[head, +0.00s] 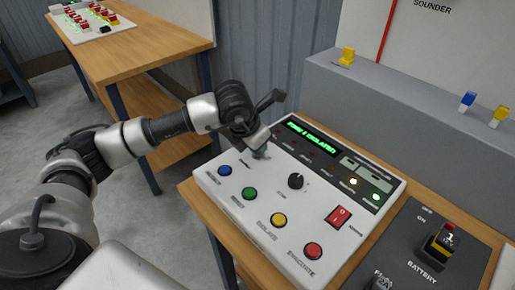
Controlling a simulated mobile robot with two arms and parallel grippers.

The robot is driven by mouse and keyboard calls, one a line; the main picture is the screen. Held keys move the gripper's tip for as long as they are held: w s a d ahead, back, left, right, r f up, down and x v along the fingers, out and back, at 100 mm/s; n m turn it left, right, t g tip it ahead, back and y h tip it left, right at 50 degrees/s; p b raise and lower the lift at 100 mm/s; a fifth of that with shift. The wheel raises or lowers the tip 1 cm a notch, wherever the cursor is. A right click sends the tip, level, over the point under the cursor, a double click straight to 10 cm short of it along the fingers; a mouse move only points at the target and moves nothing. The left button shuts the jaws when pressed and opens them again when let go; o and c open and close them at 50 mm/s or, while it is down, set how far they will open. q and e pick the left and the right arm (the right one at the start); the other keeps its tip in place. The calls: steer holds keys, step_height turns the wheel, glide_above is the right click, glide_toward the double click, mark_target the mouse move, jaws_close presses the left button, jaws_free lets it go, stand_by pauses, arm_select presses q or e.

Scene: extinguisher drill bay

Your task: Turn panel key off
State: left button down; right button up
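The white control panel (232,191) stands on a wooden bench. It has a lit green text display (308,136), a black rotary knob (296,181), a red rocker switch (338,216) and blue, green, yellow and red buttons. My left gripper (261,153) points down at the panel's upper left, just left of the display and above the blue button. Its fingertips are small and close to the panel face. I cannot tell whether they are apart or closed on something. No key shows clearly; the gripper covers that spot. My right gripper is out of view.
A dark battery plate (412,247) with a red, yellow and black switch lies right of the panel. A grey ledge (400,105) behind carries small yellow and blue items. Another wooden table (125,45) with a control board stands at the back left.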

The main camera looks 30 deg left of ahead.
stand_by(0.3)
arm_select(q)
steer(key=c, duration=1.3)
jaws_free()
steer(key=b+v, duration=0.1)
steer(key=v, duration=0.9)
steer(key=shift+s+r, duration=0.15)
steer(key=shift+r, duration=0.25)
steer(key=shift+f, duration=0.1)
